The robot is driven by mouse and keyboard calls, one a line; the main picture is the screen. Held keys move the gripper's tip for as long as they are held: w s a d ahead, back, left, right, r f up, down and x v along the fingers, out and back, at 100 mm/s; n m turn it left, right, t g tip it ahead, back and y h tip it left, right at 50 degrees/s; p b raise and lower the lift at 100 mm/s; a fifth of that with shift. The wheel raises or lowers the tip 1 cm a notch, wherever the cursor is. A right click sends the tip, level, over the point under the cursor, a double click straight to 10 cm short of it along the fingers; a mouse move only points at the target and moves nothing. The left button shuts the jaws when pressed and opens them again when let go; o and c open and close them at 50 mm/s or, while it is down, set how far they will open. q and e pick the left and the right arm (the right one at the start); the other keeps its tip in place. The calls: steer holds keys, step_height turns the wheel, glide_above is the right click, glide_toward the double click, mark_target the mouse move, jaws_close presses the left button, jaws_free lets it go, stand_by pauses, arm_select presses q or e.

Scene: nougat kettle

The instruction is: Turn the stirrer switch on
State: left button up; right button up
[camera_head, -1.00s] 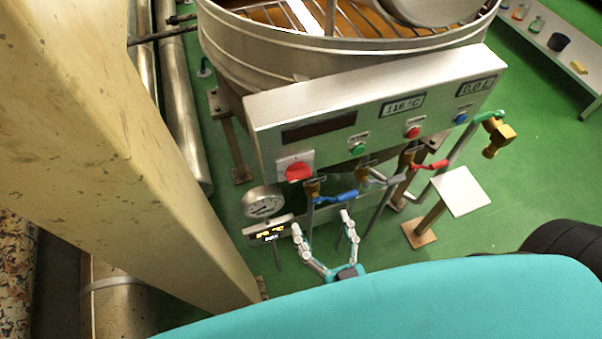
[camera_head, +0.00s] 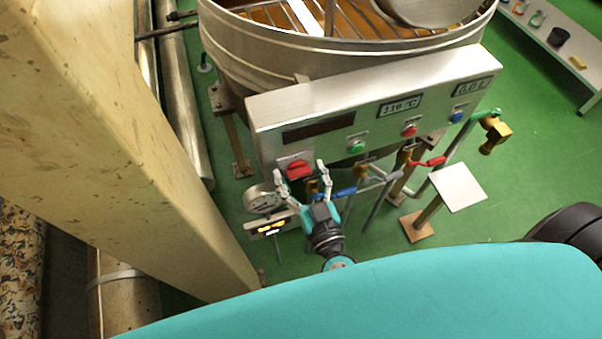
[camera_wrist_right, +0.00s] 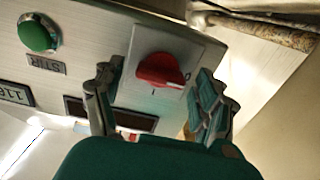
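A red rotary knob (camera_head: 299,169) on a light square plate sits at the left of the steel control panel (camera_head: 375,92). In the right wrist view the red knob (camera_wrist_right: 162,70) lies between my fingers, with a small mark on its plate. My right gripper (camera_head: 305,181) is open in front of the knob, one finger on each side; no contact can be made out. Its fingers also show in the right wrist view (camera_wrist_right: 157,95). A green button (camera_head: 357,147) has a label that seems to read "STIR" in the right wrist view (camera_wrist_right: 46,66). My left gripper is not in view.
Valves with a blue handle (camera_head: 343,192) and a red handle (camera_head: 430,163) are to the right. The kettle (camera_head: 350,50) is behind the panel. A beige column (camera_head: 110,130) stands left.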

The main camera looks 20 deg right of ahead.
steer(key=c, duration=1.1)
